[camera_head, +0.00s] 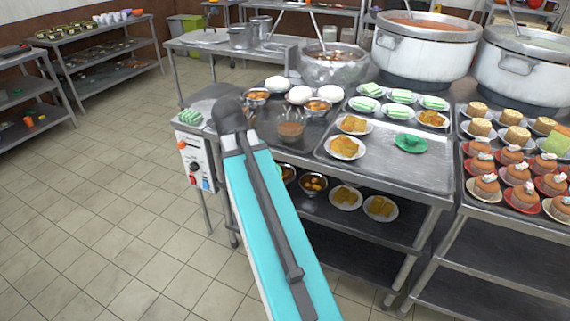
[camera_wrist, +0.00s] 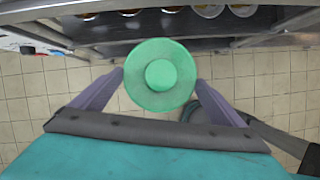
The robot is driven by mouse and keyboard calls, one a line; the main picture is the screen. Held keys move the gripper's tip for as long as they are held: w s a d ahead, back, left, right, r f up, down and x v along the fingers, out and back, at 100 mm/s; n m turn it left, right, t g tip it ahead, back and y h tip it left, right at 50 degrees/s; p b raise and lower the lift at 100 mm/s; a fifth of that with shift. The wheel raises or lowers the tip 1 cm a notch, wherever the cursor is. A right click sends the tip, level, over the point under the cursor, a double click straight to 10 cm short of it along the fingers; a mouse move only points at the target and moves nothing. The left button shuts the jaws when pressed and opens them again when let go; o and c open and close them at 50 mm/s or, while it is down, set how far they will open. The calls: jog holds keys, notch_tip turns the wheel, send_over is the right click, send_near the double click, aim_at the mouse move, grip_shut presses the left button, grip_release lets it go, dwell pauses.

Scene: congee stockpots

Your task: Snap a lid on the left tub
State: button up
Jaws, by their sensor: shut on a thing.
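In the wrist view my gripper (camera_wrist: 160,82) has its two purple fingers against opposite sides of a round green lid (camera_wrist: 178,52). The lid has a raised round knob in its middle and hangs over the tiled floor, in front of the shelving. In the head view my arm hides the gripper and this lid. A second green lid-like piece (camera_head: 410,142) lies on the metal tray at the right of the counter. A clear brownish bowl (camera_head: 290,129) stands on the counter just right of my arm. I cannot tell which container is the left tub.
The counter (camera_head: 262,142) also carries small soup bowls (camera_head: 318,106), white rounded items (camera_head: 299,95) and plates of food. Large stockpots (camera_head: 425,50) stand behind. A lower shelf (camera_head: 385,230) holds more dishes. Tiled floor (camera_head: 110,180) is open at the left.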

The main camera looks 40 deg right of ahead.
jog(key=w+a+f+m+g, duration=0.1)
jog(key=w+a+m, duration=0.2)
jog(key=a, duration=0.6)
jog(key=w+a+f+m+g, duration=0.1)
jog(key=w+a, duration=0.4)
jog(key=a, duration=0.5)
jog(key=w+a+f+m+g, duration=0.1)
jog(key=w+a+m, duration=0.3)
jog(key=a, duration=0.5)
jog(key=shift+a+f+m+y, duration=0.3)
jog(key=shift+a+f+m, duration=0.1)
jog(key=shift+f, duration=0.45)
jog(key=shift+s, duration=0.25)
